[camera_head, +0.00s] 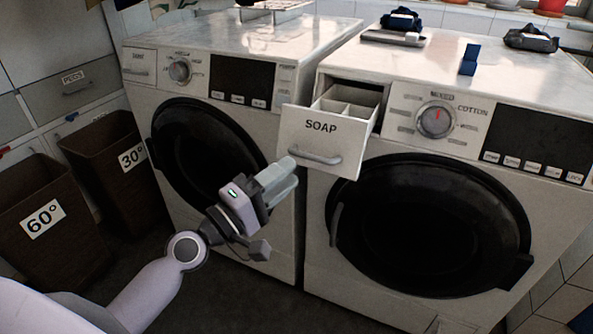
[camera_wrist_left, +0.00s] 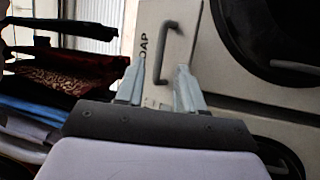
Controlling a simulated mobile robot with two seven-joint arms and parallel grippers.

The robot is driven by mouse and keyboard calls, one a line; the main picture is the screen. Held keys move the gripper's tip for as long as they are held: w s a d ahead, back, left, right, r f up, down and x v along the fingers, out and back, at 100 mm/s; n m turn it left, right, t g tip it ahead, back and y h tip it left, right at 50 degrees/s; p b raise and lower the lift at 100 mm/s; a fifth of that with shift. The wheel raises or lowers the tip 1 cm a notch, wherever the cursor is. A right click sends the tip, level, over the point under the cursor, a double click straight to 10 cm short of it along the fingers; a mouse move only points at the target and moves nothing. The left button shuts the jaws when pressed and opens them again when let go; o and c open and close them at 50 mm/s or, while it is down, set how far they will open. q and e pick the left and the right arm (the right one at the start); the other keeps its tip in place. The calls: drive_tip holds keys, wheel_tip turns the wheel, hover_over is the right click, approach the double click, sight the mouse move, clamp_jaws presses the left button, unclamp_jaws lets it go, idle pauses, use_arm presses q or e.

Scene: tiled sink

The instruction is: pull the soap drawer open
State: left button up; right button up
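The soap drawer (camera_head: 311,140) of the right-hand washing machine stands pulled out, its compartments showing from above. Its white front reads SOAP and carries a grey bar handle (camera_head: 315,154). My left gripper (camera_head: 282,172) is just below and left of the drawer front in the head view. My right gripper is in neither view.
The right machine's dark round door (camera_head: 430,225) is below the drawer. A second machine (camera_head: 215,80) stands to the left. Brown bins marked 30° (camera_head: 105,155) and 60° (camera_head: 45,220) stand at the far left. A small blue block (camera_head: 468,60) is on the right machine's top.

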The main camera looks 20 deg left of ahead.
use_arm(q)
drive_tip(key=shift+v, duration=0.95)
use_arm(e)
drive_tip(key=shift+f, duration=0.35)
use_arm(q)
drive_tip(key=s+d+f+m+g+y, duration=0.1)
drive_tip(key=s+f+m+g+y, duration=0.15)
drive_tip(key=s+f+m, duration=0.45)
drive_tip(key=s+d+f+m+g+y, duration=0.1)
drive_tip(key=s+f+m+g+y, duration=0.2)
drive_tip(key=f, duration=0.8)
drive_tip(key=s+d+f+m+g+y, duration=0.1)
drive_tip(key=s+f+m+g, duration=0.25)
drive_tip(key=s+f, duration=0.35)
wheel_tip(320, 180, up, 8)
drive_tip(key=a+t+p, duration=0.1)
drive_tip(key=p, duration=1.1)
drive_tip(key=shift+m+p, duration=0.35)
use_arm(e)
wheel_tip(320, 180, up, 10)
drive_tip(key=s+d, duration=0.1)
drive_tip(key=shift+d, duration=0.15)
use_arm(q)
drive_tip(key=shift+w+a+r, duration=0.1)
drive_tip(key=shift+w, duration=0.05)
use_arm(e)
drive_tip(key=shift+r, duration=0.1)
